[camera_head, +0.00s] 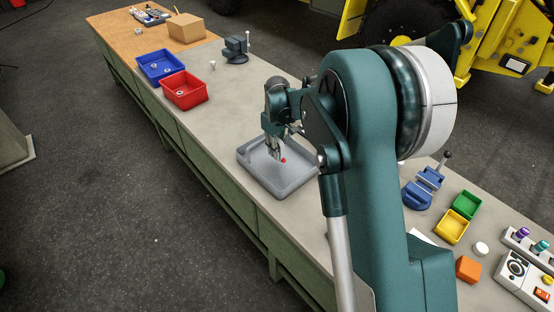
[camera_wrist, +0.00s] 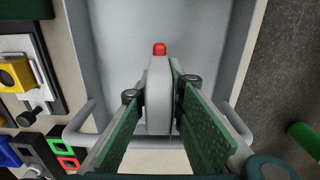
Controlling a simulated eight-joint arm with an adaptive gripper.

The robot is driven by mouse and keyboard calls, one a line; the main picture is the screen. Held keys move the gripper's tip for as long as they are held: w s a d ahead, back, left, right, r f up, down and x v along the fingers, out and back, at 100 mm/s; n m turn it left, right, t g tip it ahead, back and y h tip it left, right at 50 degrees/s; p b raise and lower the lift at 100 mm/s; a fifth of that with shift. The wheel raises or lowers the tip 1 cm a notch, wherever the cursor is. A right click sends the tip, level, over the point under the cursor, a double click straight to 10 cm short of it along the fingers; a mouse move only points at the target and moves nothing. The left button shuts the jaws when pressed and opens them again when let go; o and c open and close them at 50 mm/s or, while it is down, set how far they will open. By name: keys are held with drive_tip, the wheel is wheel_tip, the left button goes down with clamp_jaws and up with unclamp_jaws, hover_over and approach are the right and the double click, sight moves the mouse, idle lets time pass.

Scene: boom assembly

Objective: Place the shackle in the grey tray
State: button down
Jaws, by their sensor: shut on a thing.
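The shackle, a grey body with a red pin end (camera_head: 283,160), is held over the inside of the grey tray (camera_head: 298,186). In the wrist view the shackle (camera_wrist: 159,108) stands between my finger pads with its red end pointing to the far side. My gripper (camera_head: 275,152) points down and is shut on the shackle; its fingers also show in the wrist view (camera_wrist: 161,92). The tray (camera_wrist: 108,50) fills the background there, with its near rim and handles under my fingers. I cannot tell whether the shackle touches the tray floor. My arm hides the tray's right part.
A red bin (camera_head: 186,103) and a blue bin (camera_head: 150,74) stand farther along the bench, with a dark vise (camera_head: 236,48) beside them. A blue vise (camera_head: 417,195), yellow bin (camera_head: 451,231), green bin (camera_head: 466,208) and orange block (camera_head: 468,269) are at the right.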

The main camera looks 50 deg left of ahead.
sight(277, 165)
drive_tip(key=shift+f, duration=0.1)
drive_tip(key=shift+f+b, duration=0.5)
drive_tip(key=shift+f, duration=1.7)
drive_tip(key=shift+f, duration=0.2)
drive_tip(key=c, duration=2.4)
unclamp_jaws()
drive_tip(key=shift+r, duration=0.2)
wheel_tip(277, 165, up, 12)
drive_tip(key=shift+p, duration=0.35)
